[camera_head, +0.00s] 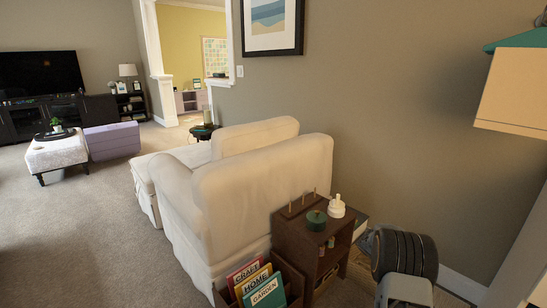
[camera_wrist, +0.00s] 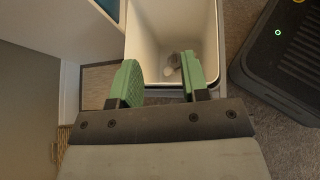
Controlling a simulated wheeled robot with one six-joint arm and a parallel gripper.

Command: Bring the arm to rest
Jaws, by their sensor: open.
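My gripper (camera_wrist: 158,80) shows in the wrist view with its two green fingers spread apart. Nothing is between them. The fingers point toward an open white bin (camera_wrist: 148,28), and their tips overlap its near edge in the picture. In the head view my arm (camera_head: 405,255) is folded low at the bottom right, and my gripper cannot be made out there.
A brown side table (camera_head: 312,240) holds a green pot and a white lidded jar, close left of my arm. A magazine box (camera_head: 290,275) stands by the cream sofa (camera_head: 265,180). A wall is behind. Carpet at left (camera_head: 80,240) is clear.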

